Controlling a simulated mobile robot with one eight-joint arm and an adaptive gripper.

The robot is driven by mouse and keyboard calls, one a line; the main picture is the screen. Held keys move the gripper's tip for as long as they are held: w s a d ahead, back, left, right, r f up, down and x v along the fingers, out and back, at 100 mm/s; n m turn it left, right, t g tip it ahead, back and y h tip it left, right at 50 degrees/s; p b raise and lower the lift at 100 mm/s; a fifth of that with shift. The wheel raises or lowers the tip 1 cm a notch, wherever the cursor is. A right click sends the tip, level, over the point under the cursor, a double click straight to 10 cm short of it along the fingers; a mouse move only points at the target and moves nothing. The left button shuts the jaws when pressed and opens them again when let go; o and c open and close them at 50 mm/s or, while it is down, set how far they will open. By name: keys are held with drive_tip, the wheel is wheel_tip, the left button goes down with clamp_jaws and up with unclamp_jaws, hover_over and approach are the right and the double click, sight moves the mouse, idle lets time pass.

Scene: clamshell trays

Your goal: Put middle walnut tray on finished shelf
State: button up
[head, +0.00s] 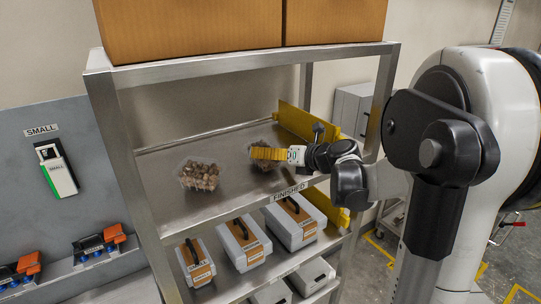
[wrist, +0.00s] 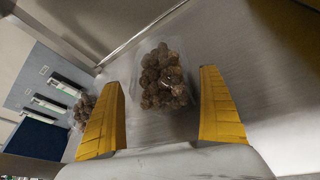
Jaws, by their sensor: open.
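Two clear clamshell trays of walnuts rest on the shelf labelled FINISHED (head: 289,193). One walnut tray (head: 199,176) stands left of my gripper in the head view. The other walnut tray (head: 262,158) is partly hidden behind my gripper (head: 268,153). In the wrist view this tray (wrist: 163,80) lies ahead, between the lines of my yellow fingers. My gripper (wrist: 162,110) is open, with a finger on either side and clear gaps to the tray. The left tray also shows at the left of the wrist view (wrist: 83,108), partly behind a finger.
A yellow guard (head: 312,128) runs along the shelf's right side. Cardboard boxes (head: 190,25) sit on the top level. Several grey cases (head: 243,243) stand on the level below. Metal posts frame the shelf. The shelf's front left is bare.

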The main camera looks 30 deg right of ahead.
drive_tip(key=shift+r, duration=0.15)
drive_tip(key=v, duration=1.2)
drive_tip(key=w+a+r+m+t+h, duration=0.25)
drive_tip(key=r+m+t+h, duration=0.4)
drive_tip(key=r+m, duration=0.85)
drive_tip(key=s+a+f+m+g, duration=0.4)
drive_tip(key=s+a+f+m, duration=0.2)
drive_tip(key=f, duration=0.2)
drive_tip(key=s+a+f+m+g+y, duration=0.1)
drive_tip(key=s+a+f+m+g, duration=0.3)
drive_tip(key=f, duration=0.5)
drive_tip(key=s+a+f+m+g+y, duration=0.1)
drive_tip(key=s+a+f+m+g, duration=0.4)
drive_tip(key=s+a+f+m, duration=0.3)
drive_tip(key=shift+a+f+m, duration=0.45)
drive_tip(key=shift+a+m, duration=0.05)
drive_tip(key=shift+a, duration=0.35)
